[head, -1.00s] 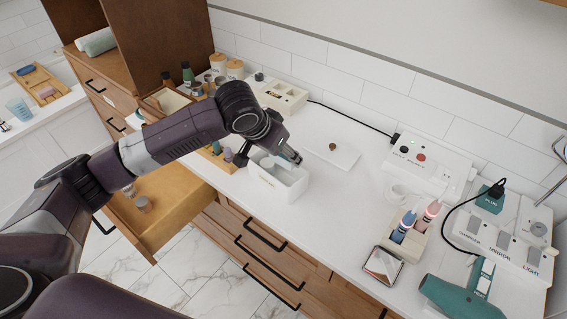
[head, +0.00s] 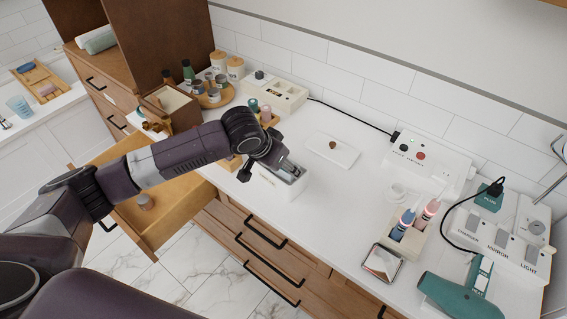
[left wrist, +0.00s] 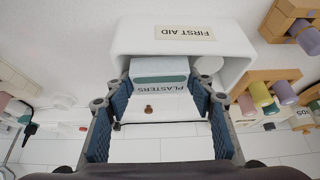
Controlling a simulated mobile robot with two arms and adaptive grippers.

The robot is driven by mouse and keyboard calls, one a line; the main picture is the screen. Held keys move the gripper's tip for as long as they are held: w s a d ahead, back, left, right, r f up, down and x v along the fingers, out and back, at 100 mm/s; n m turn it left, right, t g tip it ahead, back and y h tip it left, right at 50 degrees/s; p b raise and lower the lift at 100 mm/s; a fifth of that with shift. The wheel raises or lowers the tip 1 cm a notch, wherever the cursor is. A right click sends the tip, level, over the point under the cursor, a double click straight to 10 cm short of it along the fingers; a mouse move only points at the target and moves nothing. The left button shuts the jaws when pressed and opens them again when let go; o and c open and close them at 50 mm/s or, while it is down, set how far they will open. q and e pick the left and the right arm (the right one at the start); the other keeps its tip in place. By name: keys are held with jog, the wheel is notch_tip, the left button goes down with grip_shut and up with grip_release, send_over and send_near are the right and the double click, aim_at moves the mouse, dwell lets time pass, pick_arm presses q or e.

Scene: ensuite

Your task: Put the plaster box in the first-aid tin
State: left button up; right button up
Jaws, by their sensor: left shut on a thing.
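The first-aid tin is an open white box labelled FIRST AID (left wrist: 185,33), on the counter in the head view (head: 284,189). My left gripper (head: 285,172) is over its opening, pointing down. In the left wrist view, the left gripper (left wrist: 161,88) is shut on the plaster box (left wrist: 159,77), white and teal with the word PLASTERS. The box is between the fingers at the tin's mouth, and its far end appears inside the walls. I cannot tell whether it touches the bottom. A white round item (left wrist: 209,65) is beside it in the tin. My right gripper is out of view.
A white lid with a brown knob (head: 332,151) lies flat to the right of the tin. Bottle holder (head: 404,232), mirror tray (head: 382,264) and teal hairdryer (head: 462,292) are further right. A drawer (head: 150,221) stands open at lower left.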

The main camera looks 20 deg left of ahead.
pick_arm(q)
jog(key=o, duration=0.9)
jog(key=shift+f, duration=0.1)
jog(key=shift+r, duration=0.25)
jog(key=b+v, duration=0.1)
jog(key=v, duration=1.1)
jog(key=shift+r, duration=0.4)
